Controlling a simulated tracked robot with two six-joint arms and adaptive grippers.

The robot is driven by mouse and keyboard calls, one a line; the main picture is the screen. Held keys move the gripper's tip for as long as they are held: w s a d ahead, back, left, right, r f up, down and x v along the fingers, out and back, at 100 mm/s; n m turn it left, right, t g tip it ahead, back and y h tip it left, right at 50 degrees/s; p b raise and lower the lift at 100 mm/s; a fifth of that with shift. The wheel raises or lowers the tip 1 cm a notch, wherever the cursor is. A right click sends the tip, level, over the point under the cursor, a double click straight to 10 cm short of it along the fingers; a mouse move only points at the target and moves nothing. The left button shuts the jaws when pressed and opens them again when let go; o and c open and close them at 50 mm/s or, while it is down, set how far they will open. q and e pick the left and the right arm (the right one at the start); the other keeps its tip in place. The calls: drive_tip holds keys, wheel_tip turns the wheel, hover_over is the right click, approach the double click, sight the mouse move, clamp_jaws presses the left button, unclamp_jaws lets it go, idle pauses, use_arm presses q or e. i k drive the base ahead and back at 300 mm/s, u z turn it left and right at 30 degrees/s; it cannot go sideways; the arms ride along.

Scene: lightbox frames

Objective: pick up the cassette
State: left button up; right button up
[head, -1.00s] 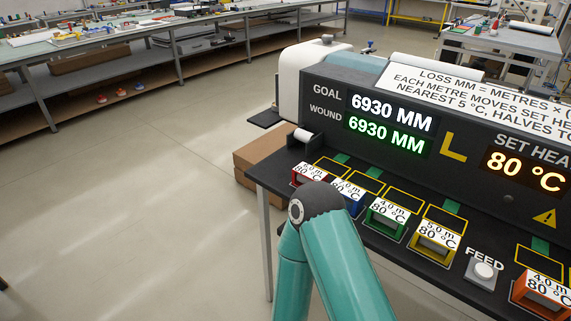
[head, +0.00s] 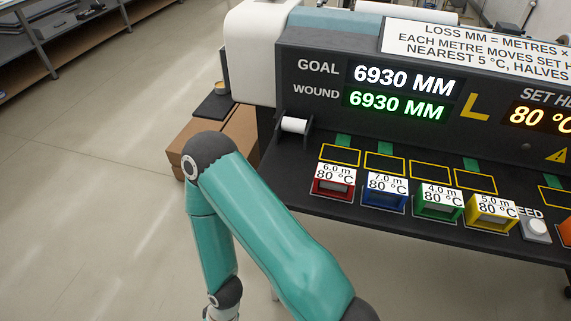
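Several cassettes stand in a row on the dark bench of the machine in the head view: a red one (head: 333,187) marked 6.0 m, a blue one (head: 386,196) marked 7.0 m, a green one (head: 438,205) marked 4.0 m and a yellow one (head: 491,214) marked 5.0 m. Each label reads 80 °C. Part of an orange one (head: 566,232) shows at the right edge. Which one is meant is not clear from the picture. One teal arm of mine bends in front of the bench, its wrist running off the bottom edge. Neither gripper is visible.
The machine panel (head: 320,80) shows goal 6930 MM, wound 6930 MM and 80 °C. A white roll (head: 294,125) sits at its left end. A feed button (head: 537,228) is beside the yellow cassette. Brown boxes (head: 215,140) stand left of the bench; open floor lies further left.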

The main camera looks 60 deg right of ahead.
sight(330, 180)
drive_tip(key=u, duration=0.2)
drive_tip(key=i, duration=0.65)
drive_tip(key=z, duration=1.7)
drive_tip(key=i, duration=0.25)
drive_tip(key=z, duration=2.85)
drive_tip(key=i, duration=0.35)
drive_tip(key=u, duration=0.8)
